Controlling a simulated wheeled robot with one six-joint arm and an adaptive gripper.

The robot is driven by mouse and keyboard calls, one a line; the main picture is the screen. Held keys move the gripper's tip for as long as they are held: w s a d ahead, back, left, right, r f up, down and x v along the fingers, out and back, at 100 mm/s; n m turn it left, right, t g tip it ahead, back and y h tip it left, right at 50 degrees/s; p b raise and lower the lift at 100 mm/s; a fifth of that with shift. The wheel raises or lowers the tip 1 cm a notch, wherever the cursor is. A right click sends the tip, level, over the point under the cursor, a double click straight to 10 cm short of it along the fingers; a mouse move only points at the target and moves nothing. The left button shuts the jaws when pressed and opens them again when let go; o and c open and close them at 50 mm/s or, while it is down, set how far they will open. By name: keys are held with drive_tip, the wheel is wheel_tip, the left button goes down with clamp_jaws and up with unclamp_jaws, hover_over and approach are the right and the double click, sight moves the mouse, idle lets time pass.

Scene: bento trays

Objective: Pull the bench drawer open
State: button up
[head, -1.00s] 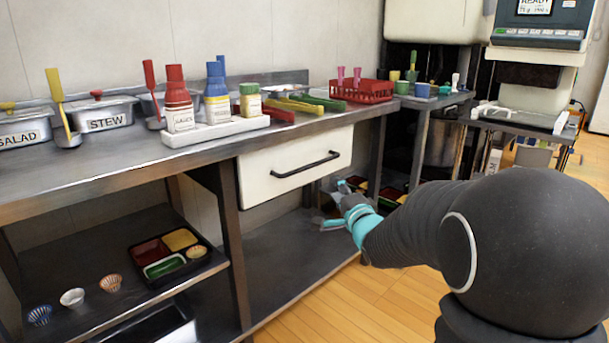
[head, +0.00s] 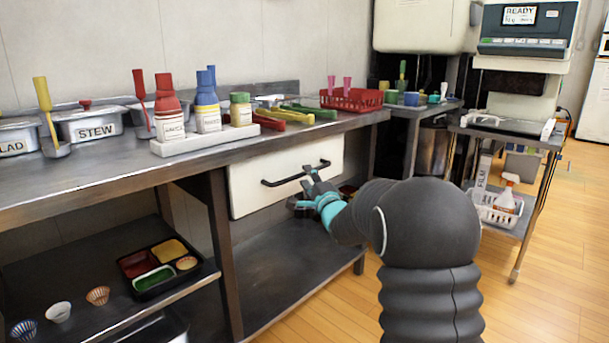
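The bench drawer (head: 262,192) has a white front and sits shut under the steel bench top (head: 110,170). Its dark bar handle (head: 283,180) runs across the upper part of the front. My gripper (head: 312,178) is at the right part of the handle, with one finger up by the bar. The fingers are small here and partly hidden by the teal wrist, so I cannot tell whether they are open or shut, or touching the handle. My arm comes in from the lower right.
A bento tray (head: 190,277) and several small cups lie on the lower left shelf. Sauce bottles stand in a white rack (head: 200,140) on the bench, near a red basket (head: 352,100). A trolley (head: 520,225) stands at the right. The wooden floor (head: 540,290) in front is clear.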

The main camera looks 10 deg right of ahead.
drive_tip(key=shift+x, duration=1.25)
clamp_jaws()
